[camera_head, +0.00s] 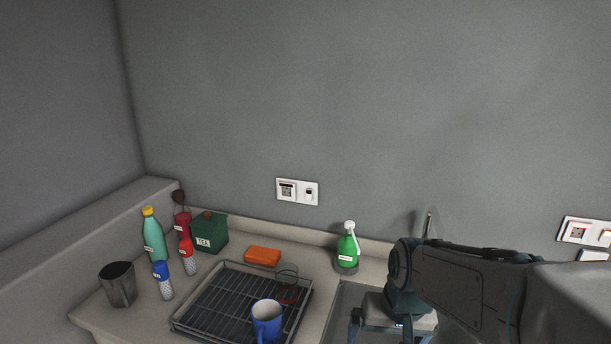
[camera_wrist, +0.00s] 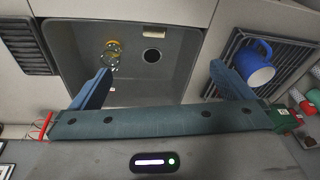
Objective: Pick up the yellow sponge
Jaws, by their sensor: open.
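My gripper (camera_wrist: 162,80) is open, with its two blue fingers wide apart and nothing between them. It hangs over the grey sink (camera_wrist: 185,65) and also shows at the lower right of the head view (camera_head: 381,328). I see no clearly yellow sponge. An orange block (camera_head: 262,256), sponge-like in shape, lies on the counter behind the drying rack in the head view. A small pale beige block (camera_wrist: 155,30) shows at the sink's upper edge in the wrist view; I cannot tell whether it is a sponge.
A round yellow-rimmed item (camera_wrist: 112,50) lies in the sink near the drain (camera_wrist: 152,56). The drying rack (camera_head: 210,309) holds a blue mug (camera_head: 267,320). A green soap bottle (camera_head: 347,250) stands by the wall. Bottles, shakers and a green tea box (camera_head: 210,233) crowd the left counter.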

